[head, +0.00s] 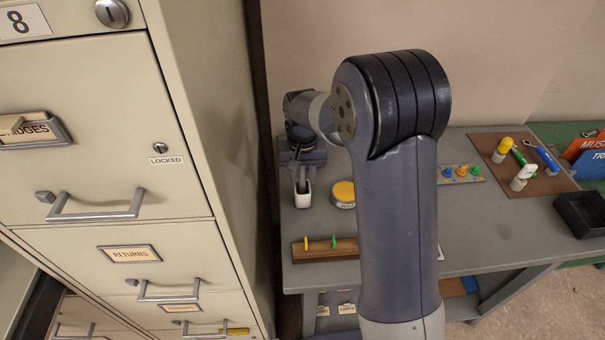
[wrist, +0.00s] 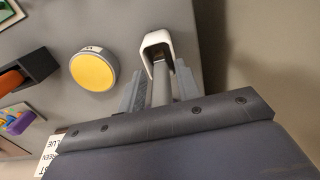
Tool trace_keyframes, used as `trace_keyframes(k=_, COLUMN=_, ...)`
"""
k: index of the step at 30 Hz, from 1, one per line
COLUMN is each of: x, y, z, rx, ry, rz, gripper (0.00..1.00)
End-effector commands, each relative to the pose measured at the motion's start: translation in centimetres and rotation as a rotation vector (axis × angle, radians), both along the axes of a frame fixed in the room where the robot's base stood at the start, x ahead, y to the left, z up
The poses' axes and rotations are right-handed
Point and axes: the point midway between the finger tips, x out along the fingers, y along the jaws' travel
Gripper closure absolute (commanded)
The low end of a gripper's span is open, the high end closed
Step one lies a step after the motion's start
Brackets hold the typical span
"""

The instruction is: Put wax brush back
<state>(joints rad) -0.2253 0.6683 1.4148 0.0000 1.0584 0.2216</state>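I cannot pick out the wax brush with certainty. My gripper (head: 302,180) is low over the back left of the grey table, beside a white hollow piece (head: 303,197). In the wrist view this white piece (wrist: 154,39) is at the tips of my gripper (wrist: 160,88), and a narrow grey bar (wrist: 160,88) shows between the fingers. I cannot tell whether the fingers touch it. A round tin with a yellow top (head: 343,193) stands just right of the gripper; it also shows in the wrist view (wrist: 93,71).
A wooden rack (head: 346,251) with yellow and green pegs lies at the table's front left. Small coloured pieces (head: 461,171), a brown mat (head: 545,183) with bottles and tools, and a black tray (head: 583,213) are to the right. A filing cabinet (head: 100,90) fills the left. My arm hides the table's middle.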

Motion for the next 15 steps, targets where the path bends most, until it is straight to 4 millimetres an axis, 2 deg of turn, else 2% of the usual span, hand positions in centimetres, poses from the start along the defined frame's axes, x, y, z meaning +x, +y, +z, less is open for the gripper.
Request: trace_keyframes(k=15, x=0.00, y=0.00, z=-0.08, rx=0.000, ry=0.000, rz=0.000, gripper=0.62)
